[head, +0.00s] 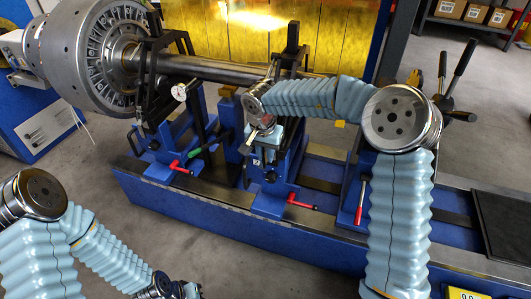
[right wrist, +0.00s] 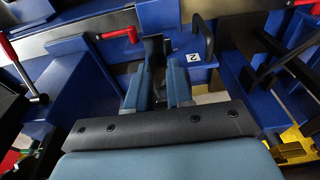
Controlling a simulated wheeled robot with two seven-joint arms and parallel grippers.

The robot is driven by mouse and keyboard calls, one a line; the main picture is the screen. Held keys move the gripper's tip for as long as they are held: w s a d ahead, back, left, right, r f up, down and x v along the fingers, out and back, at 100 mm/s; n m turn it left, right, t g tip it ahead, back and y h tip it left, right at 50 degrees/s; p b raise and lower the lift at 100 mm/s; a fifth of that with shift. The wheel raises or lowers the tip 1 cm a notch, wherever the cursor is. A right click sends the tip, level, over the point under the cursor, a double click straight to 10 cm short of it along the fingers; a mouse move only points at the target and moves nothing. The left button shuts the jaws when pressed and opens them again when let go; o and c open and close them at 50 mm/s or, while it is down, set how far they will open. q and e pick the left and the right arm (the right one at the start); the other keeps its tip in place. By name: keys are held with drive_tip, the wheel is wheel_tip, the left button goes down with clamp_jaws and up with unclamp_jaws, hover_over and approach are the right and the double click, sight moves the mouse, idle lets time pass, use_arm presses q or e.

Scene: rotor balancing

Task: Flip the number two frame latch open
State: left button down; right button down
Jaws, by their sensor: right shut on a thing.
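The number two frame is a blue stand (head: 275,190) under the shaft, with a small white "2" label that shows in the right wrist view (right wrist: 193,57). My right gripper (head: 264,142) reaches down to the top of this stand, just by the label. In the right wrist view its two blue fingers (right wrist: 161,75) are closed around a dark latch part (right wrist: 154,48). The latch's exact angle is hard to tell, as the fingers cover part of it. My left gripper (head: 178,291) is at the bottom edge of the head view, away from the stands, its fingertips cut off.
A long steel shaft (head: 215,70) with a large bladed rotor (head: 95,50) lies across the stands. A black bent handle (right wrist: 202,37) stands close to the right finger. The floor in front is clear.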

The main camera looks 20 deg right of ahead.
sight(263, 164)
drive_tip(key=c, duration=1)
unclamp_jaws()
wheel_tip(263, 164, up, 14)
drive_tip(key=s+a, duration=0.1)
drive_tip(key=shift+s+f, duration=0.2)
drive_tip(key=shift+s, duration=0.15)
drive_tip(key=shift+a, duration=0.1)
